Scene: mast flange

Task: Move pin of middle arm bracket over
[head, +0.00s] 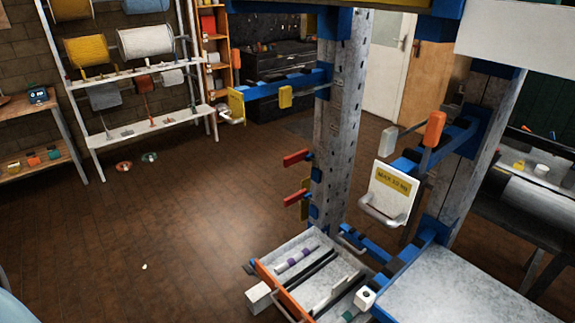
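A grey perforated mast (337,130) stands upright right of centre. A blue arm bracket (285,86) reaches left from it, with yellow plates and a metal handle (232,114) at its outer end. Two red bars (297,157) stick out lower on the mast. A second grey mast (478,130) at right carries a blue bracket (455,135) with an orange upright part (434,129) and a white plate (391,192) with a yellow label and a handle. I cannot tell which part is the pin. Neither gripper is in view.
A grey tray (265,281) with an orange edge holds a purple-banded rod (295,260), below the masts. A grey slab (460,290) lies at its right. A spool rack (140,128) and wooden shelves stand at the back left. The brown floor (180,215) at left is mostly clear.

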